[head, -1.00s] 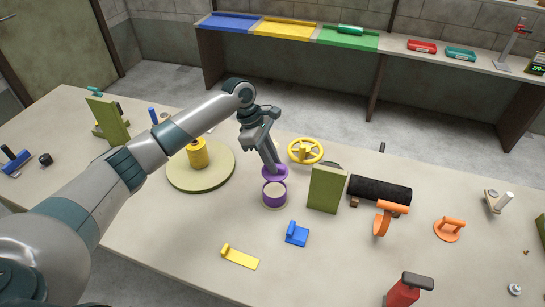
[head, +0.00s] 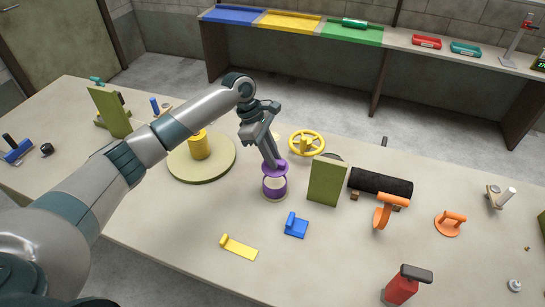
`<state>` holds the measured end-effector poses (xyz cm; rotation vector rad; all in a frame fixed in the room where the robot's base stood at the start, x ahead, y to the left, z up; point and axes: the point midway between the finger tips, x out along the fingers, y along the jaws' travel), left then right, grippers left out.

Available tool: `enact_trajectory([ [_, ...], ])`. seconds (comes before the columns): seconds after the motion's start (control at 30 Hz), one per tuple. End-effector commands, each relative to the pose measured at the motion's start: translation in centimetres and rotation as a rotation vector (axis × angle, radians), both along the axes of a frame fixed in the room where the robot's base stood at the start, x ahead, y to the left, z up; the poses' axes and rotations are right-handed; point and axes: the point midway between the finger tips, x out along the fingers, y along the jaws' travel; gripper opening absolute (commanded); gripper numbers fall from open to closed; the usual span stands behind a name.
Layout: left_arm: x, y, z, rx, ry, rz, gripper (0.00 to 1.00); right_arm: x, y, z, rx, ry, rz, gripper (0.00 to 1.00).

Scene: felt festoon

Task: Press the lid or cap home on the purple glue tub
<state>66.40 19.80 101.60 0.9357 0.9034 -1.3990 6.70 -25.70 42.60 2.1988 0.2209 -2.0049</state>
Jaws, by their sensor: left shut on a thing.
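The purple glue tub (head: 274,192) stands upright on the table, right of the round green board. It is a purple cylinder with a pale top. Its purple lid (head: 274,168) is above the tub's back edge, apart from the pale top or only close to it; I cannot tell if they touch. My left gripper (head: 274,161) comes down from behind and is shut on the lid. Its fingertips partly hide the lid's middle. My right gripper is not in view.
A green upright panel (head: 327,181) stands close to the tub's right. A yellow handwheel (head: 306,143) is behind it. The round green board (head: 180,178) with a yellow cylinder (head: 199,145) lies left. A blue piece (head: 296,226) and yellow piece (head: 240,248) lie in front.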

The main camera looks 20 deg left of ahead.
Motion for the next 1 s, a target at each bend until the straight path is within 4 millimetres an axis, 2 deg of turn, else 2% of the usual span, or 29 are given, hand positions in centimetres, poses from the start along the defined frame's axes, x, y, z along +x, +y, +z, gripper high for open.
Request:
enact_trajectory([
  [0.03, 0.0, 0.0, -0.6, 0.000, 0.000, -0.001, 0.00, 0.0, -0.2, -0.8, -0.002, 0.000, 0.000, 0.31],
  [0.6, 0.0, 0.0, -3.6, 0.001, -0.001, 0.000, 0.00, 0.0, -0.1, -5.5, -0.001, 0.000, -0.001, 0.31],
  [1.0, 0.0, 0.0, -5.3, 0.000, 0.000, 0.001, 0.00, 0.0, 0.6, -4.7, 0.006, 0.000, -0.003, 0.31],
])
